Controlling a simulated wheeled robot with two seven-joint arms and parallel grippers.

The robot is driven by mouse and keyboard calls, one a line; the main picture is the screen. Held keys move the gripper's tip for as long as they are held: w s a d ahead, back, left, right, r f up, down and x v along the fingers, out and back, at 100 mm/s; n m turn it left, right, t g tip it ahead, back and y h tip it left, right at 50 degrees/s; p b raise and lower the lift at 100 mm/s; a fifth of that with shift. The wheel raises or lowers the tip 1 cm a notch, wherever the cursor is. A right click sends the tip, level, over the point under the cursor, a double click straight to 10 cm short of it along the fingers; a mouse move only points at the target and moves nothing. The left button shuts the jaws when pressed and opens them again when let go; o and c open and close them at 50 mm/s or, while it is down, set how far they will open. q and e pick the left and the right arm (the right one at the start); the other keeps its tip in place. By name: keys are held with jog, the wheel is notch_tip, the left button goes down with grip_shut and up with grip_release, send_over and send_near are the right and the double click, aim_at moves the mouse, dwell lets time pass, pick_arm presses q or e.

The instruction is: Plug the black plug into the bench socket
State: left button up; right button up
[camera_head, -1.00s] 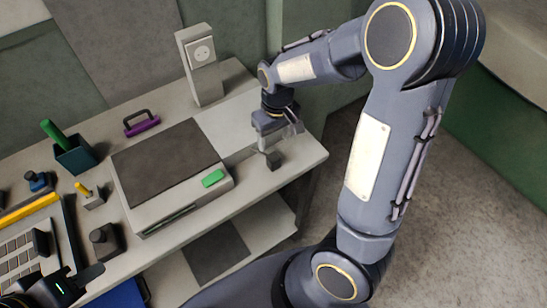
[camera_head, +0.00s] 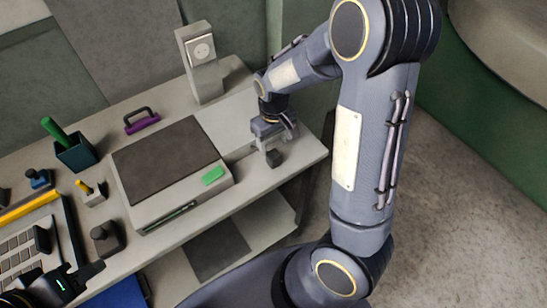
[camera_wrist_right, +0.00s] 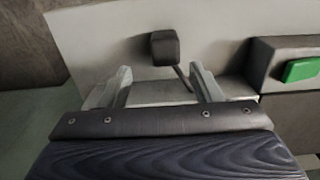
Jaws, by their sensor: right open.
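The black plug (camera_head: 275,158) is a small dark block on the bench near its right front edge. In the right wrist view the plug (camera_wrist_right: 164,47) sits just beyond my fingertips, roughly centred between them, with a thin dark cord running from it toward the right finger. My right gripper (camera_head: 274,142) is over the bench at the plug; its two fingers (camera_wrist_right: 160,73) are apart and nothing is between the tips. The bench socket (camera_head: 202,49) is a white round outlet on a grey upright post at the back. My left gripper (camera_head: 72,283), dark with a green light, is at lower left; its jaws are unclear.
A grey box with a dark top (camera_head: 167,160) and green button (camera_head: 213,175) stands left of the plug. The bench top before the socket post is clear.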

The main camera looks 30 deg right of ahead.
aim_at(274, 154)
jog(key=f, duration=0.2)
jog(key=s+f+p, duration=0.1)
jog(key=f, duration=0.1)
jog(key=shift+s+a+f, duration=0.1)
jog(key=shift+a, duration=0.2)
jog(key=shift+f, duration=0.55)
jog(key=shift+c, duration=0.2)
jog(key=c, duration=1)
